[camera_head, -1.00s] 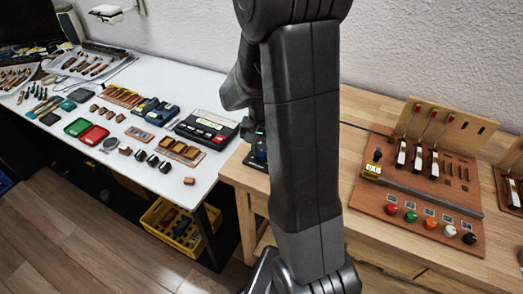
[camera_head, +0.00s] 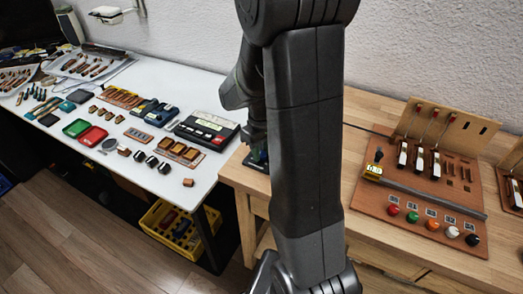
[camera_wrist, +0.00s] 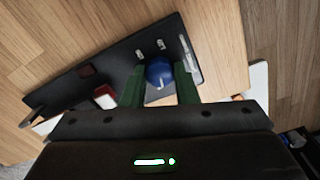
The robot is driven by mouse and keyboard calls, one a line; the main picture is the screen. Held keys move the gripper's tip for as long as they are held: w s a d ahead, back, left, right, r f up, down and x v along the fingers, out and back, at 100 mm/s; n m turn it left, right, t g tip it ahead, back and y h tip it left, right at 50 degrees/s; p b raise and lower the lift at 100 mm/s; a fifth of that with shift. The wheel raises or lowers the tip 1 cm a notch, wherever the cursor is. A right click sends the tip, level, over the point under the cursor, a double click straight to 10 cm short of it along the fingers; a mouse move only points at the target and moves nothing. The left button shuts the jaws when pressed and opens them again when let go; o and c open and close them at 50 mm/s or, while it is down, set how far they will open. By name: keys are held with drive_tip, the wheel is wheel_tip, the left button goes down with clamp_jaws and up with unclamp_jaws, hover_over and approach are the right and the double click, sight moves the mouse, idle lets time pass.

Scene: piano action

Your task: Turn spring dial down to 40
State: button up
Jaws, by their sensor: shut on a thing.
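In the wrist view my gripper (camera_wrist: 160,76) has its two green fingers on either side of a round blue dial knob (camera_wrist: 159,71) and is shut on it. A white pointer mark shows on the knob. The knob sits on a dark panel (camera_wrist: 75,89) with small pale labels too small to read, so I cannot tell the dial's value. In the head view my own arm hides most of this panel (camera_head: 253,163), and the knob cannot be made out there.
The dark panel also carries a red-and-white part (camera_wrist: 105,97). To the right stands a brown board (camera_head: 409,213) with levers and several coloured knobs. On the left a white table (camera_head: 115,175) holds trays, small blocks and a black device (camera_head: 207,129).

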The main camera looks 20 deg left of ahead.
drive_tip(key=n, duration=0.4)
drive_tip(key=shift+n, duration=2.2)
drive_tip(key=o, duration=1)
drive_tip(key=shift+r, duration=0.1)
wheel_tip(320, 180, up, 14)
drive_tip(key=shift+f, duration=0.2)
wheel_tip(320, 180, down, 14)
drive_tip(key=shift+r, duration=0.1)
